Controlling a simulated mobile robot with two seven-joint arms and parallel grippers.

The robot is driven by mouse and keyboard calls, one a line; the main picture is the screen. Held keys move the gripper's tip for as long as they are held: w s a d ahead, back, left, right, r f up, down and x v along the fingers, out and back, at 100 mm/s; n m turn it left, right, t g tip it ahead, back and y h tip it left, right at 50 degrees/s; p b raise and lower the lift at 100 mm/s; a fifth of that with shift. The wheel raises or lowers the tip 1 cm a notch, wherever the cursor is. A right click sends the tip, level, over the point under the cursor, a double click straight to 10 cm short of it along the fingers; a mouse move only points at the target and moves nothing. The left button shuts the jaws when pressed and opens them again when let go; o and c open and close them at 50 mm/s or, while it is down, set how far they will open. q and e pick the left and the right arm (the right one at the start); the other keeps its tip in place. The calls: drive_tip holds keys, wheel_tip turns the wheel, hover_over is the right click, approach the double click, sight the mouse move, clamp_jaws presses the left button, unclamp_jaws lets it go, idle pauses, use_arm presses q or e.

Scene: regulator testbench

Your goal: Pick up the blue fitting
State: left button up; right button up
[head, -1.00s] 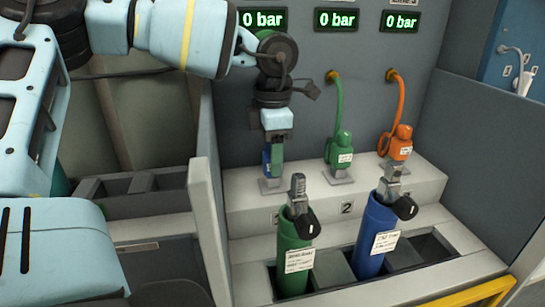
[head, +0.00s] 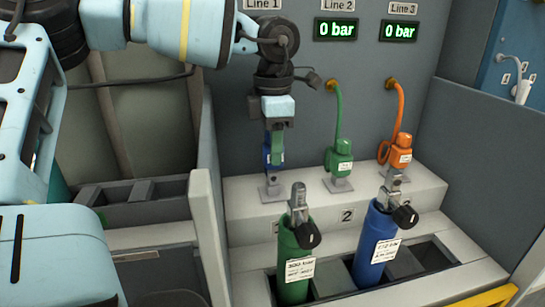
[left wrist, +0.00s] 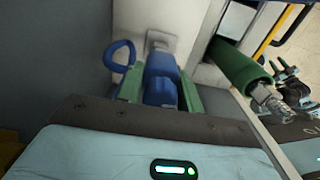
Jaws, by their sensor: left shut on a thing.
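The blue fitting (head: 267,154) is at the left station, above its grey holder (head: 272,189). My left gripper (head: 277,150) comes down on it from above, shut on it. In the left wrist view the blue fitting (left wrist: 160,82) sits between the two green finger pads, with its blue hose loop (left wrist: 120,55) to the left. The grey holder (left wrist: 161,42) shows just beyond the fitting. A short grey post shows below the fitting in the head view; whether the fitting still touches it I cannot tell. My right gripper is not in view.
The green fitting (head: 339,157) and orange fitting (head: 401,151) sit on holders to the right. A green cylinder (head: 294,260) and a blue cylinder (head: 375,245) stand in front. A grey divider (head: 207,215) stands close to the left.

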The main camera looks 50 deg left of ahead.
use_arm(q)
drive_tip(key=d+r+b, duration=0.1)
drive_tip(key=d, duration=1.5)
drive_tip(key=shift+s+r, duration=0.15)
drive_tip(key=shift+s, duration=0.15)
